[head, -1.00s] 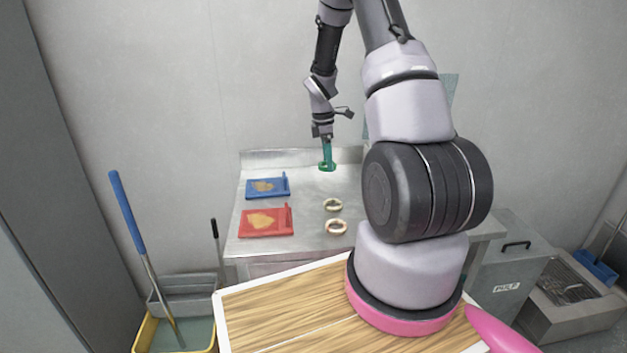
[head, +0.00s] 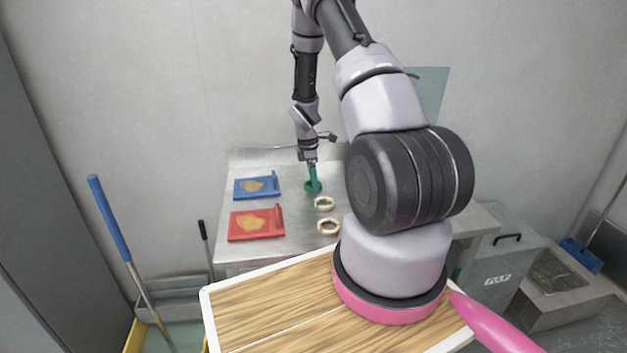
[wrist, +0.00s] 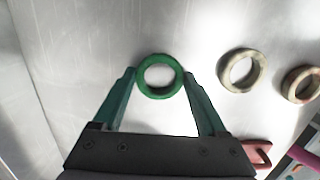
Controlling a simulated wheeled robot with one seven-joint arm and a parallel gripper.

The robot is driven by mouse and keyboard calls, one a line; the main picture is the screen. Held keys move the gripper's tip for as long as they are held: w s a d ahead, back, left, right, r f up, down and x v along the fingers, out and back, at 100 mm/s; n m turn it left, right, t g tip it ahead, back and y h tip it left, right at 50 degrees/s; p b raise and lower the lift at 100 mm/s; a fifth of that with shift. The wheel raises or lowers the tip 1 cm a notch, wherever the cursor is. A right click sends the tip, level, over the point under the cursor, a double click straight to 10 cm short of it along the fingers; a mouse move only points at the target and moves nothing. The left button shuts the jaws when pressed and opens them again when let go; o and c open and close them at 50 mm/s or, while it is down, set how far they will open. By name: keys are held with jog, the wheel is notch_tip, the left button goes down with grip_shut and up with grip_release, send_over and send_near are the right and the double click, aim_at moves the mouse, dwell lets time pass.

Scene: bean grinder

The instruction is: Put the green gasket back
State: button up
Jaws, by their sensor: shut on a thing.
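The green gasket (wrist: 160,77) is a ring between the two green fingertips of my gripper (wrist: 160,78) in the wrist view, with a fingertip against each side. In the head view my gripper (head: 313,184) is over the back of the metal table, and the gasket (head: 312,188) shows small at its tip. I cannot tell whether the gasket touches the table. Two pale rings lie on the table: one (head: 324,204) just in front of my gripper and one (head: 329,227) nearer. In the wrist view they are a pale ring (wrist: 242,70) and another (wrist: 303,85), right of the gasket.
A back wall borders the table. A mop with a blue handle (head: 110,220) stands left. A pulp bin (head: 495,265) is right.

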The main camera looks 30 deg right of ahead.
jog(key=o, duration=1.4)
jog(key=s+a+r+m+t, duration=0.1)
jog(key=a+r+m, duration=0.1)
jog(key=r, duration=1)
jog(key=s+a+r+m+t, duration=0.1)
jog(key=a+r+m, duration=0.1)
jog(key=r, duration=1)
jog(key=s+a+r+m+t+y, duration=0.1)
jog(key=s+a+r+m, duration=0.15)
jog(key=s+r, duration=0.2)
jog(key=s+a+r+m+t, duration=0.1)
jog(key=s+a+r+m, duration=0.15)
jog(key=r, duration=0.35)
jog(key=s+a+r+m+t+y, duration=0.1)
jog(key=s+a+r+m, duration=0.2)
jog(key=s, duration=0.6)
jog(key=s+a+r+m+t+y, duration=0.1)
jog(key=s+a+r+m+t, duration=0.1)
jog(key=s+r+m, duration=0.4)
jog(key=shift+s+a+r+m+t, duration=0.35)
jog(key=shift+s+a+m, duration=0.25)
jog(key=shift+s, duration=0.95)
